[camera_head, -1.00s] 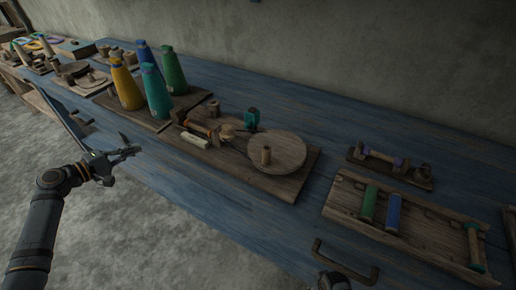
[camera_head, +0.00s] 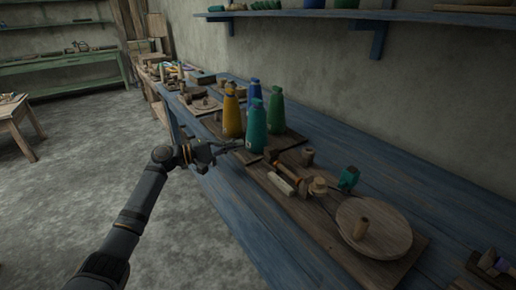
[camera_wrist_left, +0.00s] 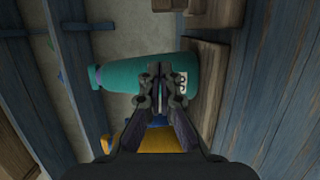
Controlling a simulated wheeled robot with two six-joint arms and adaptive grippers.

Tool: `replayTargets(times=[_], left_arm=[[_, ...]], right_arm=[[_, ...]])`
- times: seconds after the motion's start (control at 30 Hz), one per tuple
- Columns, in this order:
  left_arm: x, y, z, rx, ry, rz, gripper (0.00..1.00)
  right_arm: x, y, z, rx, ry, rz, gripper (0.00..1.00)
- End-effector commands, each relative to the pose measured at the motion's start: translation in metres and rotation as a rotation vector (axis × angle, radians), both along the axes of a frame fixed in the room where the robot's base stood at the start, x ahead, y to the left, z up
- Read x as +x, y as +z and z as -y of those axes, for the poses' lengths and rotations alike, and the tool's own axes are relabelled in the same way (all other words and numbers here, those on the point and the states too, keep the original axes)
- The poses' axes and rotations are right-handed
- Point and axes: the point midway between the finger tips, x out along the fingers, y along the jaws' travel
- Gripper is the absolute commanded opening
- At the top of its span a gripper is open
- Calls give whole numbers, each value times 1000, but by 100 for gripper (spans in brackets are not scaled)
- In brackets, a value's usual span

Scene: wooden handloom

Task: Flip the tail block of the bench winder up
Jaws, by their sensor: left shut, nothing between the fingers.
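The bench winder (camera_head: 329,239) is a wooden board on the blue bench. It carries a large round disc (camera_head: 382,229) with a short wooden peg, a small teal block (camera_head: 348,178), a wooden spindle part and a pale bar (camera_head: 283,183). I cannot tell for sure which part is the tail block. My left gripper (camera_head: 238,144) is shut and empty, near the teal cone (camera_head: 256,127) at the bench's front side. In the left wrist view the closed fingers (camera_wrist_left: 160,70) overlap the teal cone (camera_wrist_left: 130,77). My right gripper is not in view.
Yellow (camera_head: 232,111), blue (camera_head: 254,89) and green (camera_head: 276,112) cones stand beside the teal one. A blue shelf (camera_head: 310,14) hangs on the wall. More tools lie along the bench's far end. The bench's back strip (camera_head: 400,149) is clear.

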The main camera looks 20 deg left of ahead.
Motion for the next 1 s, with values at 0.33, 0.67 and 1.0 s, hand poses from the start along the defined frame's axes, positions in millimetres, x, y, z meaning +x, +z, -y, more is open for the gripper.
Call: replayTargets(times=[0.33, 0.67, 1.0], left_arm=[[21, 0, 56, 2, -2, 0, 0], [7, 0, 73, 1, 0, 0, 0], [4, 1, 77, 1, -1, -1, 0]], right_arm=[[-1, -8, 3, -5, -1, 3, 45], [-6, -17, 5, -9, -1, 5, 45], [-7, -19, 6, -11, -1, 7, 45]])
